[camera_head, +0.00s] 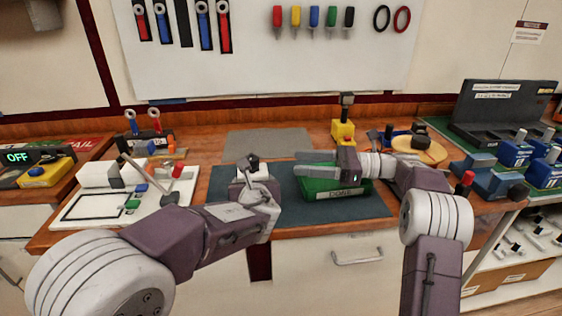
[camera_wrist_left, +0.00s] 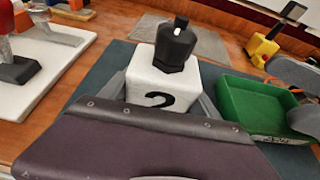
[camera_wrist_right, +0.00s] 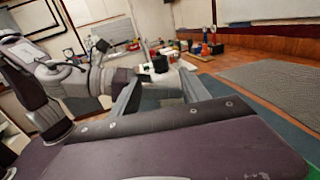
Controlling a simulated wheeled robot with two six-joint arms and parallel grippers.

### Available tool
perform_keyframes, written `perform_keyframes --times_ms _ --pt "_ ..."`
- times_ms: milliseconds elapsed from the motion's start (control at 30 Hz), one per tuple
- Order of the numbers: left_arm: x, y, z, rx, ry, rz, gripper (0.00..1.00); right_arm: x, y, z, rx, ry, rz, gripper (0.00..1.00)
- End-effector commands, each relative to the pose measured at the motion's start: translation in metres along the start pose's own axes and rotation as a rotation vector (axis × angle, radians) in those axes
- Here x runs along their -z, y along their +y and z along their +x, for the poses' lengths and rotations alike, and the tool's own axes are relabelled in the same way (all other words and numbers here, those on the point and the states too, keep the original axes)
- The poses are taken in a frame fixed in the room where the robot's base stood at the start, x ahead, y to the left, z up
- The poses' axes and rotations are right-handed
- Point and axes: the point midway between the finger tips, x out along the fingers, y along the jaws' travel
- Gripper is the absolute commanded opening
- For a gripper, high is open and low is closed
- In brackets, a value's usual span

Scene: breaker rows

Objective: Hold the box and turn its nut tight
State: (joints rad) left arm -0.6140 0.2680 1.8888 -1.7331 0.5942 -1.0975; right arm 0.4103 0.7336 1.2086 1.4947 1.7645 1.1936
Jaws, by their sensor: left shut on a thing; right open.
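The white box (camera_wrist_left: 158,82) is marked with a 2 and carries a black faceted nut (camera_wrist_left: 174,45) on top. It stands upright over the dark mat in the head view (camera_head: 246,176). My left gripper (camera_head: 252,184) is shut on the box, a finger on each side. My right gripper (camera_head: 298,163) is open and empty, lying sideways over the green tray, its fingers pointing left at the box and apart from it. In the right wrist view the box and nut (camera_wrist_right: 160,64) show beyond the spread fingers. The nut's thread is hidden.
A green tray (camera_wrist_left: 250,102) labelled DONE sits right of the box, beneath my right gripper. A white board with tools (camera_head: 85,214) lies left. A yellow block (camera_head: 343,132) stands behind the tray. A grey mat (camera_head: 268,142) behind is bare.

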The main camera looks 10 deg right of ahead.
Motion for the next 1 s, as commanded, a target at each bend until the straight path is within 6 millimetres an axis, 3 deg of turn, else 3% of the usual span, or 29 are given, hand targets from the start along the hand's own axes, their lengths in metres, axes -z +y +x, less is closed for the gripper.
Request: perform_keyframes --times_ms 167,400,600,967,1000 --pt "-0.001 0.000 0.000 0.000 -0.002 0.000 0.05 0.000 0.001 0.022 -0.005 0.001 0.000 0.54" --pt "-0.001 0.000 0.000 0.000 -0.002 -0.001 0.05 0.000 0.002 0.081 -0.006 0.000 0.001 0.54" --pt "-0.001 0.000 0.000 0.000 -0.002 -0.001 0.05 0.000 0.001 0.113 -0.003 0.000 0.000 0.54" --pt "-0.001 0.000 0.000 0.000 -0.002 0.000 0.05 0.000 0.000 0.121 -0.001 0.000 0.000 0.54" --pt "-0.001 0.000 0.000 0.000 -0.002 0.000 0.05 0.000 0.000 0.121 -0.001 0.000 0.000 0.45"
